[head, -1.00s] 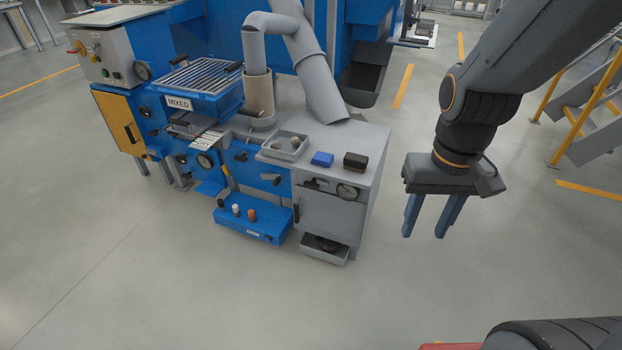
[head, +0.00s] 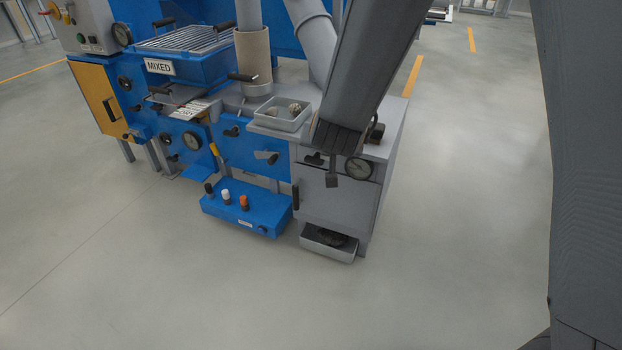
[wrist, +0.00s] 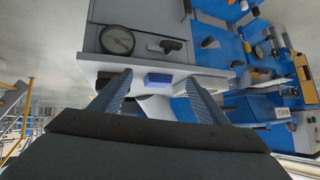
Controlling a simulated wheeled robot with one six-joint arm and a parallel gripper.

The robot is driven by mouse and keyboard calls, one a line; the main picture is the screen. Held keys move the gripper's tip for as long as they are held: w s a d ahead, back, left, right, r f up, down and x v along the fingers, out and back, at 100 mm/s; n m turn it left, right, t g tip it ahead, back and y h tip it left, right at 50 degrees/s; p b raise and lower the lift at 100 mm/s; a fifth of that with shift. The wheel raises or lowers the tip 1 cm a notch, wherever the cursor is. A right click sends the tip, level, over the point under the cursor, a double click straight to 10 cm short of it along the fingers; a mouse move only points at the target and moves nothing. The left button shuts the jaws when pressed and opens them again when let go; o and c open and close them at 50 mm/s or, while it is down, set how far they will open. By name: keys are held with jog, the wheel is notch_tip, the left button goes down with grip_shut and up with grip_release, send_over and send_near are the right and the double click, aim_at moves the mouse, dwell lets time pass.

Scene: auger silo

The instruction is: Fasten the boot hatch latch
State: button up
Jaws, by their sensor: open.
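The grey cabinet front has a hatch door (head: 335,212) with a dark upright handle at its left edge. A black lever latch (head: 313,159) sits above the door, beside a round gauge (head: 358,168). In the wrist view, turned upside down, the latch (wrist: 165,46) lies roughly sideways next to the gauge (wrist: 117,39). The door looks about flush; I cannot tell whether the latch engages.
A blue block (wrist: 158,80) lies on the cabinet top, between my fingers in the wrist view but beyond them. A tray of lumps (head: 284,113) stands left of my arm. A blue box with knobs (head: 247,208) and a grey bin (head: 328,245) sit low. Floor right is clear.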

jog(key=w+a+f+m+t+h+b, duration=0.1)
jog(key=w+a+f+t+b, duration=0.1)
jog(key=w+f+b, duration=0.15)
jog(key=w+a+f+t+h+b, duration=0.1)
jog(key=w+a+f+b, duration=0.15)
jog(key=f+b, duration=0.25)
jog(key=m+t+h+b, duration=0.2)
jog(key=t+h+b, duration=0.25)
jog(key=b, duration=0.45)
send_near(312, 162)
jog(key=shift+g, duration=0.25)
jog(key=b+x, duration=0.3)
jog(key=x, duration=0.4)
jog(key=shift+w, duration=0.15)
jog(key=shift+w+d+r, duration=0.2)
jog(key=shift+w+d, duration=0.1)
jog(key=shift+w, duration=0.35)
jog(key=c, duration=1)
jog(key=shift+c, duration=0.2)
